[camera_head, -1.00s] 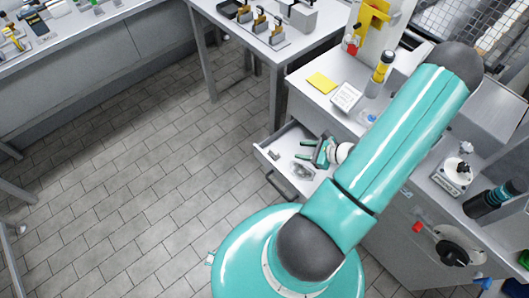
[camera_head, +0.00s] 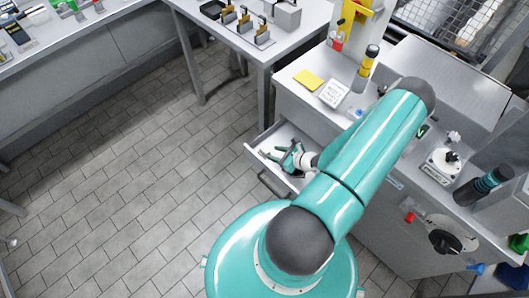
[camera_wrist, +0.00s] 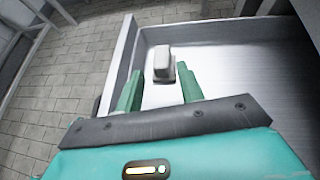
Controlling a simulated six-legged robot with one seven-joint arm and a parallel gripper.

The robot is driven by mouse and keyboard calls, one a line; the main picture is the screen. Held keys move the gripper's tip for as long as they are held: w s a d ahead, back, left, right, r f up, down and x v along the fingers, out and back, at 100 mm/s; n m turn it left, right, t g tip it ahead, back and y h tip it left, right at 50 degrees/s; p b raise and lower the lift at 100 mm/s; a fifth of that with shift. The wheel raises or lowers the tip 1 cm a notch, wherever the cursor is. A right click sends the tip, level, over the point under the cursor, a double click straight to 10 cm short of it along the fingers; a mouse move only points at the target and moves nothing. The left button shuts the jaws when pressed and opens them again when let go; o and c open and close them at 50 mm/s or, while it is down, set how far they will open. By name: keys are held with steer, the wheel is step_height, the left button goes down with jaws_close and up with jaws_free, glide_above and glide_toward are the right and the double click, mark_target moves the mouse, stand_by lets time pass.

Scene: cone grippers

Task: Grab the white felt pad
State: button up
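A small pale block, apparently the white felt pad (camera_wrist: 162,66), lies in the open drawer (camera_wrist: 132,50) near its left wall in the wrist view. My gripper (camera_wrist: 159,72) points down into the drawer, with one green finger on each side of the block's near end. The fingers are apart and look open; I cannot tell whether either touches the block. In the head view my gripper (camera_head: 277,156) is low in the drawer (camera_head: 256,141), and I cannot make out the pad there.
The drawer's walls stand close around my gripper. The drawer floor to the right in the wrist view is bare. On the counter above are a yellow pad (camera_head: 308,80), a white labelled box (camera_head: 334,93) and a yellow-black bottle (camera_head: 367,64). The tiled floor (camera_head: 130,170) at left is clear.

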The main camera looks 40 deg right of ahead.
mark_target(266, 150)
steer(key=x, duration=0.5)
steer(key=shift+w+d, duration=0.1)
steer(key=shift+d, duration=0.05)
steer(key=shift+r, duration=0.1)
jaws_close()
steer(key=shift+r, duration=0.1)
